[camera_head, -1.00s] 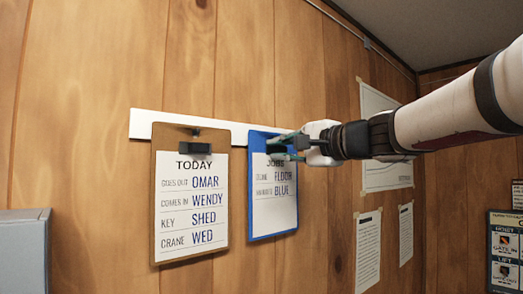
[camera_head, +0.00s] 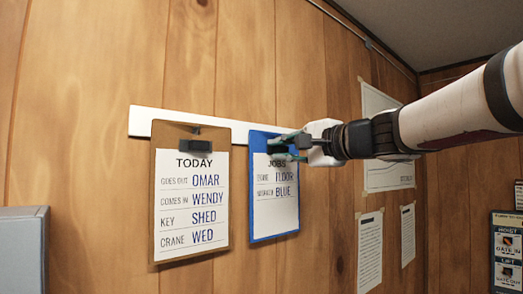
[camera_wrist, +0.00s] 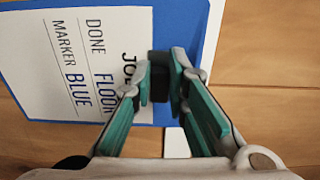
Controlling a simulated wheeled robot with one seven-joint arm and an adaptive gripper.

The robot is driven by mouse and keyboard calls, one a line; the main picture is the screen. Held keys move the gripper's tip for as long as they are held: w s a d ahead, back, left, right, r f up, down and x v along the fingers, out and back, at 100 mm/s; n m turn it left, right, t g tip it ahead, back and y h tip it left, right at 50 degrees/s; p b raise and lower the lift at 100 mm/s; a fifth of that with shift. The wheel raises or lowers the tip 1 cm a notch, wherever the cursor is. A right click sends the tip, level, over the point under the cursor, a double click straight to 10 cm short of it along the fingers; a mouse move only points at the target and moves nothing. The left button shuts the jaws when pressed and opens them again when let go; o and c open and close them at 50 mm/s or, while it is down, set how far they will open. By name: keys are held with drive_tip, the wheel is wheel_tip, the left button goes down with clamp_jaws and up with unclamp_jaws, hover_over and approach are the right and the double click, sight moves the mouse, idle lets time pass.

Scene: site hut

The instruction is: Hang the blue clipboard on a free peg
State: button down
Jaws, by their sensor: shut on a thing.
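The blue clipboard (camera_head: 272,234) hangs upright in front of the right part of the white peg rail (camera_head: 141,121) in the head view. Its white sheet reads JOBS, DONE FLOOR, MARKER BLUE. My gripper (camera_head: 285,146) is at its top, shut on its dark clip. In the wrist view the fingers (camera_wrist: 160,80) close on both sides of the black clip (camera_wrist: 159,77), with the blue board (camera_wrist: 214,25) behind. Whether a peg passes through the clipboard is hidden by the board and fingers. A brown clipboard (camera_head: 158,200) headed TODAY hangs on a peg to the left.
The brown clipboard is close beside the blue one, with a narrow gap. Paper sheets (camera_head: 369,250) are on the wall at right. A grey cabinet (camera_head: 22,250) stands at lower left. A dark sign board (camera_head: 507,250) is at far right.

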drive_tip(key=c, duration=1.5)
unclamp_jaws()
drive_tip(key=v, duration=1.2)
drive_tip(key=s+a+f+n+g+h, duration=0.1)
drive_tip(key=s+a+f+n+g, duration=0.15)
drive_tip(key=f, duration=0.35)
drive_tip(key=s+a+f+n+g+h, duration=0.1)
drive_tip(key=s+f+g, duration=0.15)
drive_tip(key=f, duration=0.35)
drive_tip(key=s+d+f+n+g+h, duration=0.1)
drive_tip(key=s+d+f+n+h, duration=0.1)
drive_tip(key=s+f, duration=0.3)
drive_tip(key=s+d+f+n+g+h, duration=0.1)
drive_tip(key=s+d+f+n+h, duration=0.1)
drive_tip(key=s+f, duration=0.4)
drive_tip(key=s+d+f+n+g+h, duration=0.2)
drive_tip(key=s+f+n+h, duration=0.1)
drive_tip(key=f, duration=0.8)
drive_tip(key=shift+s+d+h, duration=0.15)
drive_tip(key=shift+s+h, duration=0.55)
drive_tip(key=shift+s, duration=0.6)
